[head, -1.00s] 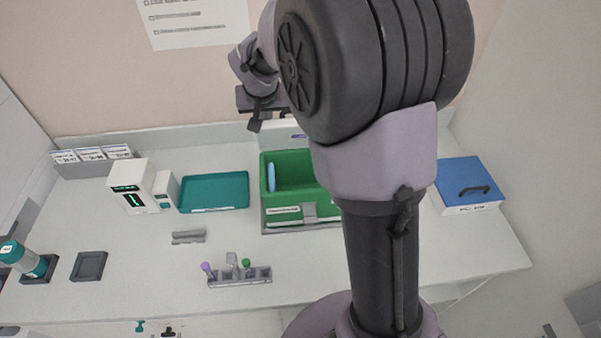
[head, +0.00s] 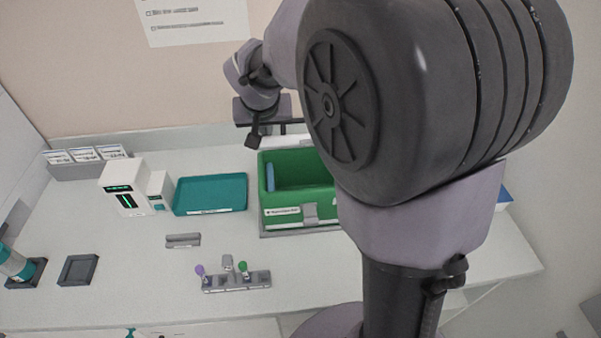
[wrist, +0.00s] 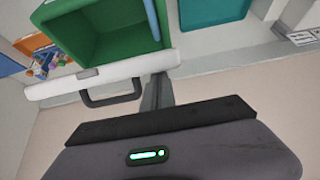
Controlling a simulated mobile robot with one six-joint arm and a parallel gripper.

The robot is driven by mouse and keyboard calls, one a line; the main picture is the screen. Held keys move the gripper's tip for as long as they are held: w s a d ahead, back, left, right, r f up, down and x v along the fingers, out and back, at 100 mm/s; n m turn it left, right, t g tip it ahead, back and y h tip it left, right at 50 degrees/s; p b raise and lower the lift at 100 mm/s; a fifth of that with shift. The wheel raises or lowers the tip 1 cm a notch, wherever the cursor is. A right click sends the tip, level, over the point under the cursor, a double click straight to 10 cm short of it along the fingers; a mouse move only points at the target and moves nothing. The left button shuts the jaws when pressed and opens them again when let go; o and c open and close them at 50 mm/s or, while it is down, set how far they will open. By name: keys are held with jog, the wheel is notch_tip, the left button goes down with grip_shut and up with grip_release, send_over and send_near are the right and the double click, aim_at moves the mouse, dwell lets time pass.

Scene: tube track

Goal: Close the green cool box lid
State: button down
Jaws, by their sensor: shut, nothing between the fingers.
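The green cool box (head: 285,218) stands open near the back of the table, with a light blue pack (head: 270,178) inside at its left. Its white lid (head: 285,141) stands open along the back edge, partly hidden by my arm. In the wrist view the lid (wrist: 60,88) shows edge-on, with a dark handle (wrist: 110,100), beside the open box (wrist: 112,42). My gripper (head: 253,140) is shut and empty, above and behind the box's back left corner. In the wrist view its fingers (wrist: 158,92) are by the handle-side face near one end of the lid; contact is unclear.
A teal tray (head: 210,194) and a white device (head: 122,188) stand left of the box. A tube rack (head: 236,282) with coloured caps is in front. A blue-lidded box (head: 504,196) at right is mostly hidden by my arm. The wall rises close behind.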

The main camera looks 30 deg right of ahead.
aim_at(267, 147)
jog(key=s+f+b, duration=0.1)
jog(key=b, duration=0.1)
jog(key=s+a+f+b, duration=0.1)
jog(key=shift+s+f+b, duration=0.1)
jog(key=shift+f+b, duration=0.2)
jog(key=shift+b, duration=0.1)
jog(key=shift+s+a+f+b, duration=0.1)
jog(key=shift+s+f+b, duration=0.1)
jog(key=shift+s+b, duration=0.1)
jog(key=shift+s, duration=0.15)
jog(key=f+b, duration=0.1)
jog(key=s+f+b, duration=0.1)
jog(key=b, duration=0.1)
jog(key=s+a+f+b, duration=0.1)
jog(key=shift+f+b, duration=0.25)
jog(key=shift+b, duration=0.05)
